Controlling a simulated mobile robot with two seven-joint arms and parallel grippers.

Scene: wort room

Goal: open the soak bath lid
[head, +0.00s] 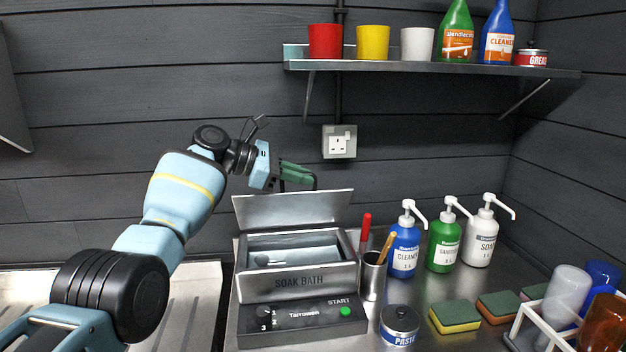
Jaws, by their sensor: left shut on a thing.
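The soak bath (300,281) is a grey metal box on the steel counter, with its name on the front. Its lid (293,210) stands up at the back, tilted well open, and the inside of the bath shows. My left gripper (299,176) is at the lid's upper edge, shut on the dark handle (313,183) there. The fingers hide part of the handle. My right gripper is not in view.
A control panel (302,318) with a green button sits before the bath. A cup (373,275) with a red-handled tool stands close right, near a paste tin (399,325), pump bottles (405,245) and sponges (455,317). A shelf (430,68) hangs above.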

